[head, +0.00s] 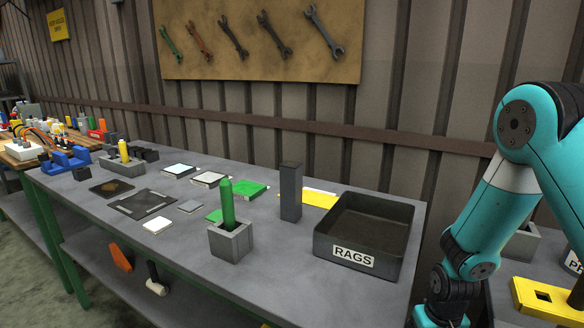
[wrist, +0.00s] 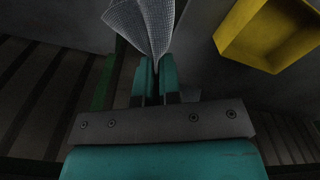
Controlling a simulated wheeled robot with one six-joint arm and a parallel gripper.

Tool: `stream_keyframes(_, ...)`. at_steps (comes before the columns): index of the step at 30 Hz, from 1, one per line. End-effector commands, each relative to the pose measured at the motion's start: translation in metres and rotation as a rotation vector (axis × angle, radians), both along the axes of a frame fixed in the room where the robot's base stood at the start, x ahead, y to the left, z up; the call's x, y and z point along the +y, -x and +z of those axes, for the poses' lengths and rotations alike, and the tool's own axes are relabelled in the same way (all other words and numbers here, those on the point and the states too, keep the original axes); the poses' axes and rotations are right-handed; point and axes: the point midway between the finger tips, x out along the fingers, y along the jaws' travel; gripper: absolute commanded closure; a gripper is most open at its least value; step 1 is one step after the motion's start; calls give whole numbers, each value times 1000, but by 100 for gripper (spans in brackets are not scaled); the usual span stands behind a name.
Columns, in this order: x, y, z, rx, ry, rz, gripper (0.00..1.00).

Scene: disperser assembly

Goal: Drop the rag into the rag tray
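The rag tray (head: 325,244) is a dark open box with a white "RAGS" label, standing at the right end of the grey workbench in the head view. No rag shows in the part of its inside that I can see. The rag (wrist: 143,24) is a pale, checked cloth at the top of the wrist view. My gripper (wrist: 157,72) is shut on its gathered lower end, and the cloth fans out beyond the teal fingers. The gripper and the rag do not show in the head view; my arm runs down at its right edge, away from the tray.
A dark upright block (head: 291,192) stands left of the tray, with a yellow sheet (head: 320,199) behind. A green cylinder (head: 227,203) stands in a grey holder (head: 231,241). A yellow bin (wrist: 262,40) is at upper right in the wrist view. The bench front near the tray is clear.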

Motion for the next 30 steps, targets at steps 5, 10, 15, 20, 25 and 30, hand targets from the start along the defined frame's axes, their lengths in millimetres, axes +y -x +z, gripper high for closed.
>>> stream_keyframes(5,0,8,37,9,0,0,100)
stream_keyframes(10,0,13,51,13,0,0,100)
stream_keyframes(15,0,15,54,14,0,0,100)
stream_keyframes(20,0,15,53,14,0,0,100)
stream_keyframes(25,0,15,54,14,0,1,100)
stream_keyframes(30,3,12,76,14,0,17,100)
